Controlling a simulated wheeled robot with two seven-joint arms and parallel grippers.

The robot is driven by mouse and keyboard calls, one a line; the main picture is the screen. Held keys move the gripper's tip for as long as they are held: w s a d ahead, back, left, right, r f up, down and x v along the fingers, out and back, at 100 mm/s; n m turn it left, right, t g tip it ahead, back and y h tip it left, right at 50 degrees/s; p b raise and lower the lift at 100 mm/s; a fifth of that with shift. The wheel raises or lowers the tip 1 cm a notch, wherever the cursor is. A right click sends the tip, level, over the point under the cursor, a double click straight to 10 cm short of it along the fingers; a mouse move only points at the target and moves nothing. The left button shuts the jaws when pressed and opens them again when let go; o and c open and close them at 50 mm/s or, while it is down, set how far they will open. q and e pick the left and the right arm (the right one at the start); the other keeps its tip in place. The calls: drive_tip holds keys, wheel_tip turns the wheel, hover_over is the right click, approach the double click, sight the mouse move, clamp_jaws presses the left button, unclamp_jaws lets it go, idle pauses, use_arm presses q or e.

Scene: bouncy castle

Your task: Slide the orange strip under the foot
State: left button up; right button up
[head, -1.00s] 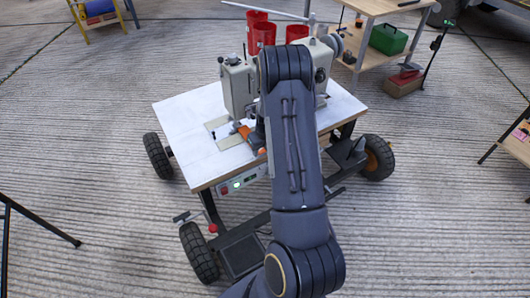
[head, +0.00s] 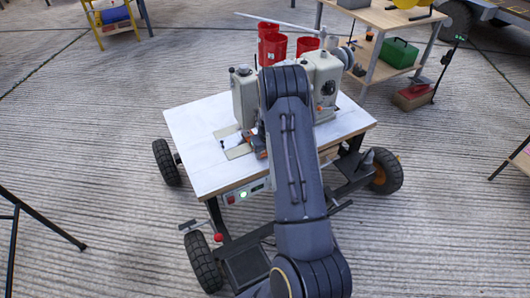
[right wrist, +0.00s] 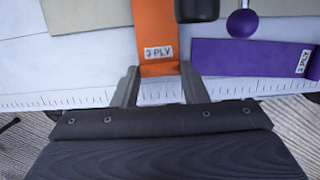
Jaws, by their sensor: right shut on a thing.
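In the right wrist view, the orange strip (right wrist: 157,28) with a "3 PLY" label lies flat, its near end between the fingers of my right gripper (right wrist: 160,77). The gripper is shut on it. The strip runs away from me, past the top of the picture. A dark rounded part (right wrist: 197,9) is beside the strip's right edge; I cannot tell if it is the foot. In the head view, a little orange shows at the sewing machine (head: 245,97), near my right gripper (head: 260,148), which my arm mostly hides. My left gripper is not in view.
A purple "3 PLY" strip (right wrist: 245,57) and a purple ball (right wrist: 242,22) are right of the orange strip. The white table (head: 195,125) is bare at its left. Red cups (head: 272,46) stand behind the machine. A wooden shelf (head: 385,18) stands at the back right.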

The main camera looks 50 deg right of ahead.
drive_tip(key=shift+f, duration=0.1)
idle(0.3)
drive_tip(key=o, duration=0.8)
drive_tip(key=shift+o, duration=0.2)
wheel_tip(320, 180, up, 8)
drive_tip(key=s+p, duration=0.1)
drive_tip(key=p, duration=0.1)
drive_tip(key=shift+s+a+f+p, duration=0.15)
drive_tip(key=shift+s+a+p, duration=0.1)
drive_tip(key=shift+p, duration=0.05)
